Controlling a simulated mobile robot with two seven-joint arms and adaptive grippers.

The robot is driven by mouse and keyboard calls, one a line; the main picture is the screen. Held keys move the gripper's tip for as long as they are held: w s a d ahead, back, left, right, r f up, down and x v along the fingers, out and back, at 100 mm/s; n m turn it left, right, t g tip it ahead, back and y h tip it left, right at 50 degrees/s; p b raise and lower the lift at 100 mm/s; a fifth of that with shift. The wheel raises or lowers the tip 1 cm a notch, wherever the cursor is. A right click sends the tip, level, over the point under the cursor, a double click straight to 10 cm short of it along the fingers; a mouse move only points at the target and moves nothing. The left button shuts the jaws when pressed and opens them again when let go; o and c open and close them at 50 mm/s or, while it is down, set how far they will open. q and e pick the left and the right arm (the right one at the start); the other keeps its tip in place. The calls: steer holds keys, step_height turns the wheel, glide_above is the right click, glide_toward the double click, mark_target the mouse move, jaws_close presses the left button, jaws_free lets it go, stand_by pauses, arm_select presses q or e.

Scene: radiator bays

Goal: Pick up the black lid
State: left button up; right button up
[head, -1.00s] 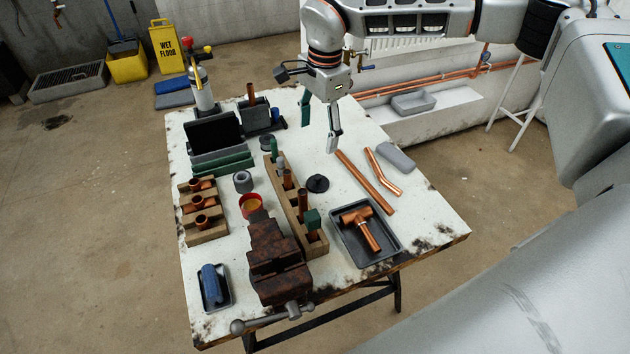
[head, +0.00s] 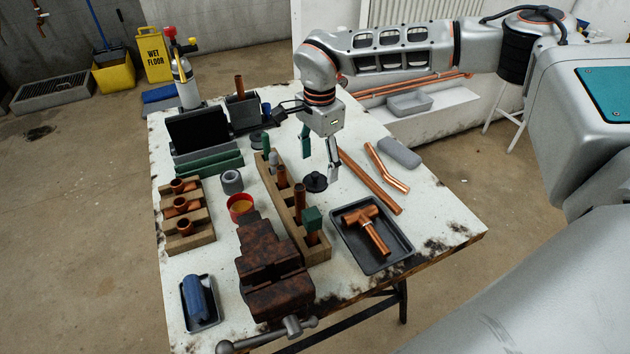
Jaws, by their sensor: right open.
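The black lid (head: 314,183) is a small round disc with a raised knob. It lies on the white worktable, to the right of the wooden pipe rack. My right gripper (head: 319,166) is open and points down just above and behind the lid. One finger is green-sided and on the left; the grey one is on the right and overlaps the lid's right edge in the picture. Whether it touches the lid, I cannot tell. My left gripper is not in view.
The wooden rack (head: 284,218) with upright copper pieces stands close to the left. A long copper pipe (head: 370,182) lies close to the right. A dark tray (head: 348,246) with a copper tee, a red tin (head: 240,206) and a rusty vise (head: 268,262) are nearer.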

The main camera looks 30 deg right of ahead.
mark_target(317, 173)
steer(key=f, duration=0.4)
steer(key=shift+w+a+f+b, duration=0.1)
steer(key=shift+w+f+b, duration=0.1)
steer(key=shift+f+b, duration=0.1)
steer(key=c, duration=0.9)
steer(key=shift+r, duration=0.1)
